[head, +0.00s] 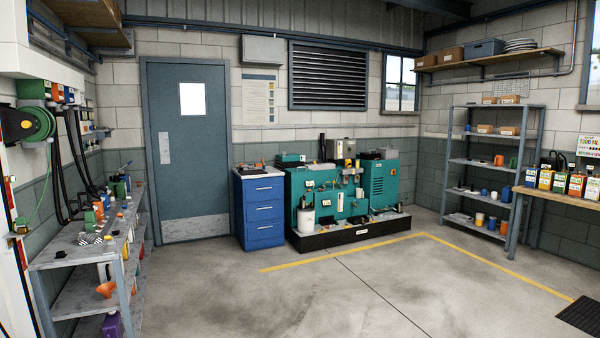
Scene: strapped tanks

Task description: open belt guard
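A teal machine (340,193) stands on a low black plinth (352,234) against the back wall. Its right part is a tall teal housing with a slotted side (378,184). Small fittings and labels sit on its front, and a white cylinder (306,220) stands at its left front. I cannot tell at this distance which part is the belt guard, or whether it is open or shut. Neither of my grippers is in view.
A blue drawer cabinet (263,211) stands left of the machine, beside a closed door (188,150). A cluttered shelf bench (80,240) lines the left wall. A metal rack (483,165) and a workbench (562,190) stand right. The floor ahead, with a yellow line (345,251), is clear.

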